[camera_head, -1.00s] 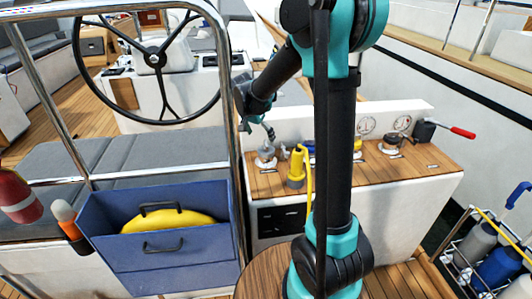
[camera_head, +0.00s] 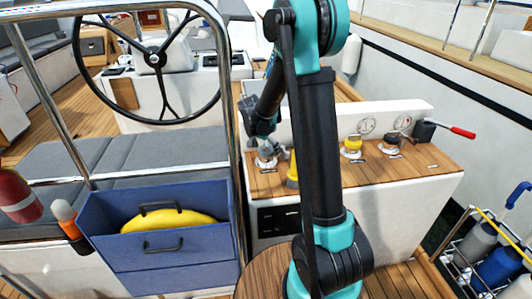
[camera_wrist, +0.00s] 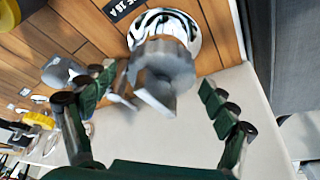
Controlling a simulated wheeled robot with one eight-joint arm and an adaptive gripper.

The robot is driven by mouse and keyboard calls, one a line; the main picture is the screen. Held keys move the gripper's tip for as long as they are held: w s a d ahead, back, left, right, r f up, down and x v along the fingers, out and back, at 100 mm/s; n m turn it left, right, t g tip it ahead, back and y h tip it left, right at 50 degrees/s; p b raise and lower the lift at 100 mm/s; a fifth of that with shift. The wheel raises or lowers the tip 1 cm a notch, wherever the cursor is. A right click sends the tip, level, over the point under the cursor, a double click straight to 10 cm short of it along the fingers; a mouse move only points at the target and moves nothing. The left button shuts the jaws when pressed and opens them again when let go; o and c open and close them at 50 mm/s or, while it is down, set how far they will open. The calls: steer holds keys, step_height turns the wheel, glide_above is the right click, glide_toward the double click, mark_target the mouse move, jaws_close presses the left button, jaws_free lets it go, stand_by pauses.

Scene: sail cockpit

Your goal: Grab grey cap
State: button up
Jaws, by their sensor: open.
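The grey cap (camera_wrist: 165,62) sits on a shiny round metal fitting (camera_wrist: 190,30) on the wooden counter. It has a lighter tab on its near side. In the head view, the metal fitting (camera_head: 266,162) is at the left end of the counter, with the cap partly hidden by my gripper. My gripper (camera_head: 262,138) is just above it. In the wrist view, my gripper (camera_wrist: 155,105) is open, with one green-padded finger on each side. The cap is ahead between the fingers, and I see no clear contact.
A second grey part (camera_wrist: 62,72) is beside the left finger. A yellow plug (camera_head: 292,172) stands right of the fitting. A yellow cap (camera_head: 352,143) and a darker cap (camera_head: 392,139) are farther right. A steel rail (camera_head: 232,110) and blue box (camera_head: 170,265) are to the left.

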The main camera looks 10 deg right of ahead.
steer(key=c, duration=1.4)
steer(key=shift+o, duration=0.2)
